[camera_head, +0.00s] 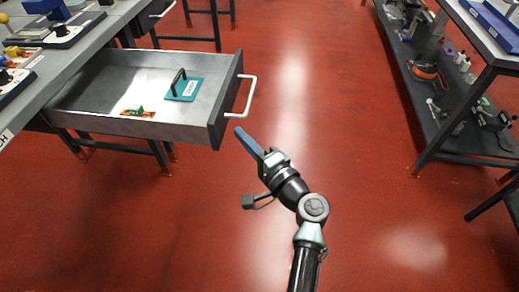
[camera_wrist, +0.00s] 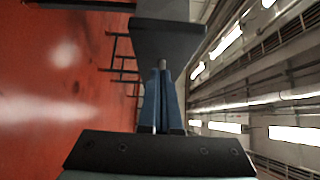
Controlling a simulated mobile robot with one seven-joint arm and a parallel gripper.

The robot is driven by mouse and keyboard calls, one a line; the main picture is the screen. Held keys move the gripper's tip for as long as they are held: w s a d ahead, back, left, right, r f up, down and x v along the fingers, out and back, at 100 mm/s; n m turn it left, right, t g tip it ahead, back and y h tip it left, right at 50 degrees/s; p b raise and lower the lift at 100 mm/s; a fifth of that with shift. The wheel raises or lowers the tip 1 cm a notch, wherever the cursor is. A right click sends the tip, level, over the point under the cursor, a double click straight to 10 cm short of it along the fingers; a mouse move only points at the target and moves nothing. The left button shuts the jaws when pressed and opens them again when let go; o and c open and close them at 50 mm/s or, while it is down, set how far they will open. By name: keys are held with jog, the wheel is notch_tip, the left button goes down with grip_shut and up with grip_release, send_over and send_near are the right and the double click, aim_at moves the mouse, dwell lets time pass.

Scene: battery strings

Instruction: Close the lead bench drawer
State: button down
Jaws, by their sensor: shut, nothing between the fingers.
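The lead bench drawer (camera_head: 85,83) is pulled out from the grey bench at the left in the head view. Its dark front panel (camera_head: 222,112) carries a white bar handle (camera_head: 245,97). Inside lie a teal plate with a black handle (camera_head: 186,88) and a small orange and green item (camera_head: 138,112). In the wrist view the shut fingers (camera_wrist: 164,72) point at a dark grey panel (camera_wrist: 168,38), which looks like the drawer front. I cannot tell whether they touch it.
The bench top (camera_head: 40,62) holds several devices at the left. A shelf rack (camera_head: 440,105) with various items stands at the right. The red floor (camera_head: 320,100) between them is clear.

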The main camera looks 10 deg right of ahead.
jog(key=shift+w+a, duration=0.15)
jog(key=shift+a, duration=0.55)
jog(key=shift+w+a, duration=0.1)
jog(key=shift+a, duration=0.55)
